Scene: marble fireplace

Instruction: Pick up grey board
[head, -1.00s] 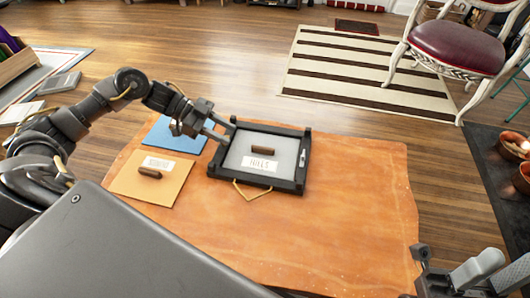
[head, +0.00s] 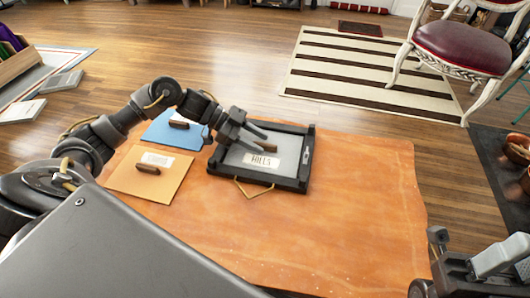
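The grey board (head: 284,154), with a brown handle and a label reading HILLS (head: 261,160), lies inside a black frame (head: 270,181) on the orange-brown table. My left gripper (head: 268,141) is open, with its fingers over the board close to the brown handle (head: 265,147). I cannot tell whether the fingers touch the handle. My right gripper (head: 438,246) shows only partly at the lower right corner, away from the board, and its opening is unclear.
A yellow board (head: 126,181) with a handle and a blue board (head: 160,132) with a handle lie left of the frame, under and beside my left arm. The right and front of the table (head: 345,225) are clear. A red-seated chair (head: 460,45) stands beyond on the floor.

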